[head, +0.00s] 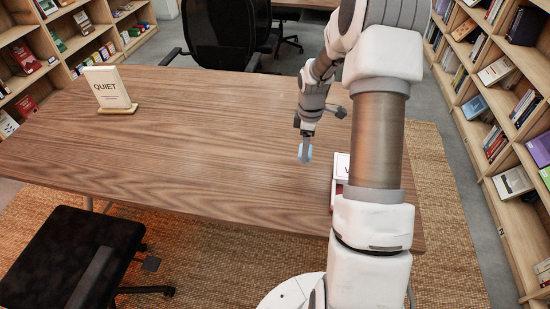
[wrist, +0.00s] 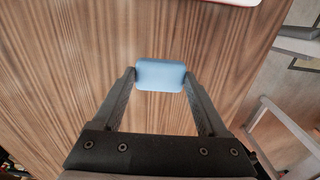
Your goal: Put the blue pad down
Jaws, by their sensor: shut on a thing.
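The blue pad (wrist: 160,75) is a small light-blue block with rounded corners, gripped between the two fingertips in the wrist view. It also shows in the head view (head: 304,153) at the end of my arm. My gripper (wrist: 160,78) is shut on it; in the head view my gripper (head: 305,144) points down over the right part of the wooden table (head: 200,135). I cannot tell how far the pad is above the tabletop.
A white and red book (head: 340,170) lies right of my gripper, partly hidden by my arm. A QUIET sign (head: 108,88) stands at the table's far left. Black chairs (head: 75,260) stand near and behind the table. The table's middle is bare. Shelves line both sides.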

